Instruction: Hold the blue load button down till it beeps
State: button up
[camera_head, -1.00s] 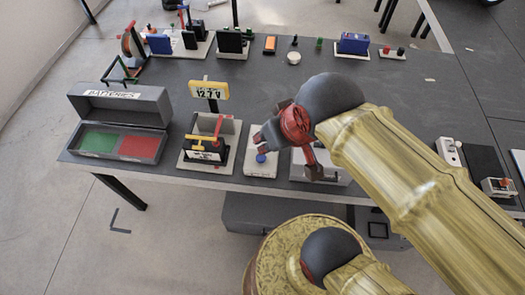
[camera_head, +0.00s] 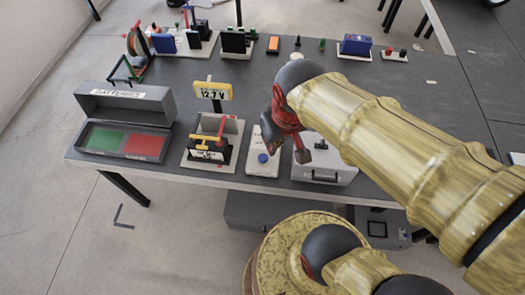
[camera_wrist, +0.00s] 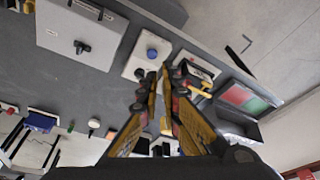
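The blue button (camera_head: 263,158) is a round cap near the front end of a white panel (camera_head: 257,170) on the dark table. It also shows in the wrist view (camera_wrist: 151,53), on the white panel (camera_wrist: 137,69). My gripper (camera_head: 270,148) points down over the panel, close to the button and slightly right of and behind it. In the wrist view my gripper (camera_wrist: 162,70) has its two yellow-and-dark fingers converging, with the tips looking together and nothing between them. The tips appear just beside the button. I cannot see contact, and the button's top is uncovered.
A stand with a yellow display (camera_head: 213,91) and yellow-handled clamp (camera_head: 206,139) is left of the panel. A grey case (camera_head: 325,176) with a black handle is close on the right. A battery box (camera_head: 122,104) with green and red compartments is far left. The table's front edge lies close by.

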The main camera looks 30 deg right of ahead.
jog(key=w+d+f+n+g+p, duration=0.1)
jog(key=w+f, duration=0.1)
jog(key=f, duration=0.2)
jog(key=w+f+n+g+p, duration=0.1)
jog(key=w+f+n, duration=0.1)
jog(key=w+f, duration=0.1)
jog(key=w+d+f+n+g+p, duration=0.1)
jog(key=w+f+n+g+p, duration=0.1)
jog(key=f, duration=0.3)
jog(key=shift+w+d+f, duration=0.35)
jog(key=shift+w, duration=0.2)
grip_shut()
jog(key=n+t, duration=0.1)
jog(key=n, duration=0.6)
send_over(262, 158)
jog(key=shift+f, duration=0.8)
notch_tip(262, 158, down, 14)
jog(key=shift+b, duration=1)
